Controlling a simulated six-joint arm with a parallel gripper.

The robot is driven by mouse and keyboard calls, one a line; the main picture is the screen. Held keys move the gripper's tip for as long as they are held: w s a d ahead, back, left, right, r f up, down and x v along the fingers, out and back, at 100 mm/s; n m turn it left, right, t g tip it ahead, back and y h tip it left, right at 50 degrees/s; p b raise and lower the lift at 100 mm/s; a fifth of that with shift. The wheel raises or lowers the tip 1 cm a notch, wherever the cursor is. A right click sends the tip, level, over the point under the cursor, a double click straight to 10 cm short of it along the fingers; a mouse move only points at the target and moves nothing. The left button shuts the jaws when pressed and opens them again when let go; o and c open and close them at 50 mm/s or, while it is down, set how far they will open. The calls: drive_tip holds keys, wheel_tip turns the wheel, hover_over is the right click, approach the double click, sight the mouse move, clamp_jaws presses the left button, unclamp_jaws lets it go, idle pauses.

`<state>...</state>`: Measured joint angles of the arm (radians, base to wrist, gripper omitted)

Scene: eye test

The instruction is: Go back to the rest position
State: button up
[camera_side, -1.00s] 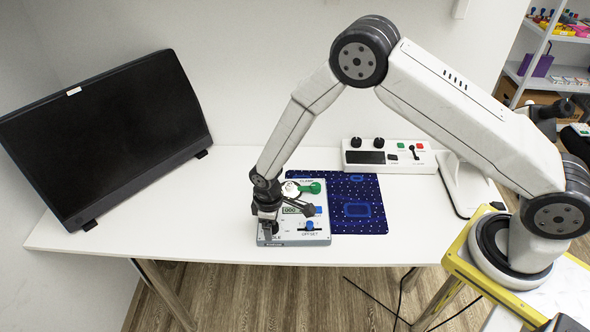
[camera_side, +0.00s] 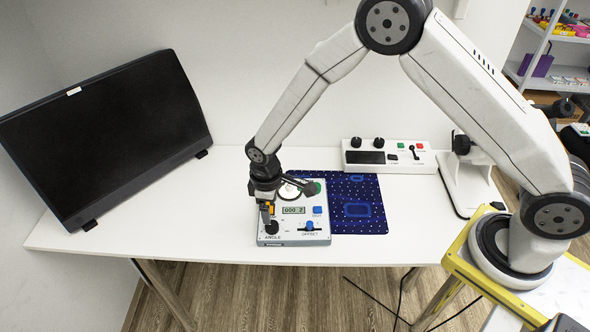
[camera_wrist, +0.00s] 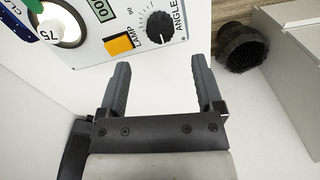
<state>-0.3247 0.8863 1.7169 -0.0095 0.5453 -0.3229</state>
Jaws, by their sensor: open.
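My gripper (camera_side: 266,211) hangs above the left part of a grey-white control panel (camera_side: 291,240), near its black ANGLE knob (camera_side: 271,228) and orange lamp button (camera_side: 271,209). In the wrist view my gripper (camera_wrist: 159,73) is open, with nothing between its two dark fingers. The ANGLE knob (camera_wrist: 161,27) and lamp button (camera_wrist: 119,44) show beyond the fingertips, apart from them. The panel also has a lit display (camera_side: 293,210) and blue OFFSET knob (camera_side: 309,225). The wrist partly hides the panel's back, with its dial and green part.
The panel stands on a white table (camera_side: 185,225), beside a blue patterned mat (camera_side: 372,222). A large black monitor (camera_side: 105,135) is at left. A white control box (camera_side: 425,160) is at the back. A dark ribbed round thing (camera_wrist: 241,47) shows in the wrist view.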

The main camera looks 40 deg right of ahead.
drive_tip(key=shift+r, duration=0.45)
drive_tip(key=shift+d+r, duration=0.25)
drive_tip(key=s+d+r+m+t, duration=0.2)
drive_tip(key=s+d+r+m, duration=0.5)
drive_tip(key=s+d+r, duration=0.6)
drive_tip(key=s+d, duration=0.1)
drive_tip(key=s, duration=0.1)
drive_tip(key=shift+s+r+m+t, duration=0.3)
drive_tip(key=shift+s+r, duration=0.1)
